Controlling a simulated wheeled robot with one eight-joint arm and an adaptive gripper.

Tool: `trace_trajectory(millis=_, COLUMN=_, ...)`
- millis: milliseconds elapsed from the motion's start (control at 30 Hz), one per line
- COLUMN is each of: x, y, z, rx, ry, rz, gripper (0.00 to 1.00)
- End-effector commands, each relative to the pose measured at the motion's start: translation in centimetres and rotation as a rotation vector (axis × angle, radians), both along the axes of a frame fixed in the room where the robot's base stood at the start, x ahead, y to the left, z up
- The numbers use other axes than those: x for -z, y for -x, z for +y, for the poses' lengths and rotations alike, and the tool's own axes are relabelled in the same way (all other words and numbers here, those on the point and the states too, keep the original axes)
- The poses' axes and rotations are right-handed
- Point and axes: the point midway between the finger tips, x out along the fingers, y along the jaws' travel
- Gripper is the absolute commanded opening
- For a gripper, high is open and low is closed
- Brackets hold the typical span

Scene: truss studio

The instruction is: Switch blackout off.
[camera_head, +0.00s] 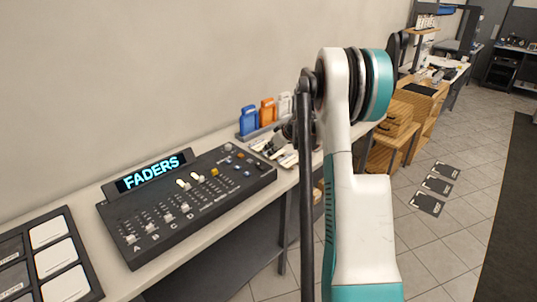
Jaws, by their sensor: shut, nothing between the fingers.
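A dark control console (190,200) lies on the long white counter along the wall. Its raised screen (150,174) reads "FADERS" in blue letters. Rows of faders with pale caps run across its face, with the letters A, B, C and D near its front left edge. A yellow cap (215,172) and several small buttons or knobs sit toward its far right end. No blackout label is legible, so I cannot tell which control it is or its state. My arm (357,220) rises right of the console. I cannot make out my gripper's fingers.
A dark panel with white pads (52,231) lies at the counter's near left. Blue (248,120), orange (267,110) and white upright items stand beyond the console. Wooden units (413,107) stand farther right. Dark mats (436,184) lie on the open tiled floor.

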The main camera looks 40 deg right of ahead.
Motion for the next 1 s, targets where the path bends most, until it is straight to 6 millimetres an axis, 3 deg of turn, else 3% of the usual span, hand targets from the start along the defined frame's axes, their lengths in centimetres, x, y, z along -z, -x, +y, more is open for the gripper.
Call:
trace_trajectory(millis=100, x=-1.9, y=1.7, z=0.0, rx=0.000, ry=-0.001, rz=0.000, gripper=0.00)
trace_trajectory(millis=333, x=-4.0, y=3.9, z=-0.2, rx=-0.002, ry=-0.001, rz=0.000, gripper=0.00)
trace_trajectory(millis=1000, x=-4.4, y=4.4, z=-0.2, rx=-0.002, ry=-0.001, rz=0.000, gripper=0.00)
